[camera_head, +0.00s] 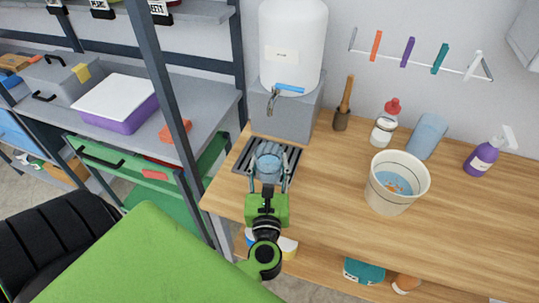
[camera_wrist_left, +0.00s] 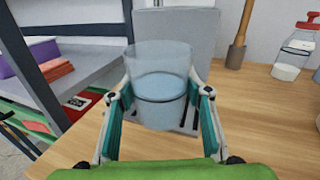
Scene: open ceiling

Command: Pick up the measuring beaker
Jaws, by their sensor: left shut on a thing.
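The measuring beaker (camera_head: 269,161) is clear and holds pale blue liquid. It is upright over the dark slotted drip tray (camera_head: 243,160), below the dispenser's tap; I cannot tell whether it touches the tray. In the left wrist view the beaker (camera_wrist_left: 160,88) fills the middle, between the teal fingers. My left gripper (camera_head: 268,183), with its green body, is shut on the beaker from the near side, one finger on each side. The fingers also show in the left wrist view (camera_wrist_left: 160,112). My right gripper is not in view.
A white dispenser (camera_head: 292,45) with a tap (camera_head: 273,100) stands on a grey block (camera_head: 290,113) behind the beaker. A white bucket (camera_head: 397,183) with blue water is to the right. A shelf post (camera_head: 170,85) is at left. Bare wooden counter (camera_head: 330,180) lies between beaker and bucket.

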